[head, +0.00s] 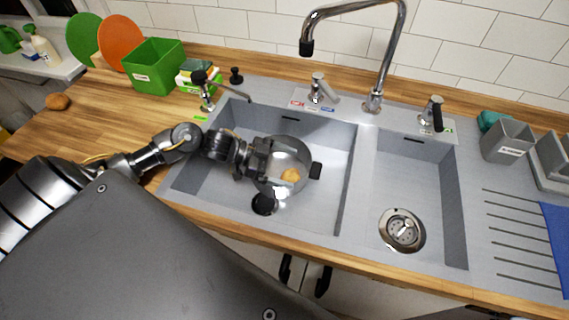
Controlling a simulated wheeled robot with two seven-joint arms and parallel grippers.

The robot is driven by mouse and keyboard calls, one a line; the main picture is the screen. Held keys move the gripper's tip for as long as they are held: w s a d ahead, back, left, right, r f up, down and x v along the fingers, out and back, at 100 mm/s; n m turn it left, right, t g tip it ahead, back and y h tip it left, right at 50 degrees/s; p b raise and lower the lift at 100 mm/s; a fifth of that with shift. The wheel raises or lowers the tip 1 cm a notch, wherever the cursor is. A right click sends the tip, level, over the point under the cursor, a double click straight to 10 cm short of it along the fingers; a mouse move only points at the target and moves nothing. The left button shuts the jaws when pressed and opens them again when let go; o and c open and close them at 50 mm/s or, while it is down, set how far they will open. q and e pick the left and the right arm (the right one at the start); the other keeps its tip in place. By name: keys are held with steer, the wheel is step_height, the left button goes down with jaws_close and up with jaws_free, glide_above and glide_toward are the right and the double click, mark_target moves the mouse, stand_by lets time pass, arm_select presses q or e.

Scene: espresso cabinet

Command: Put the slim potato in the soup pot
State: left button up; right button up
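A metal pot (297,150) sits in the left sink basin, with one black handle toward the right and a dark round part at its lower left. A yellowish potato (291,175) shows at the pot's lower inside. My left gripper (270,165) reaches in from the left over the pot's left side, close to the potato. Its fingers are hard to make out, and I cannot tell whether they touch the potato. My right gripper is not seen.
A tall faucet (372,75) stands behind the sink. The right basin (425,190) is empty. A green bin (153,66) and orange and green discs stand at the back left. A grey caddy (506,142) is at the right. The left wooden counter is mostly clear.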

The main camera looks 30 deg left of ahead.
arm_select(q)
steer(key=shift+r, duration=0.1)
steer(key=shift+r, duration=0.25)
steer(key=shift+w+r+p, duration=0.1)
steer(key=shift+r+p, duration=0.3)
steer(key=shift+r, duration=0.1)
steer(key=b+v, duration=0.1)
steer(key=v, duration=0.6)
steer(key=shift+a+b, duration=0.25)
steer(key=shift+b, duration=0.1)
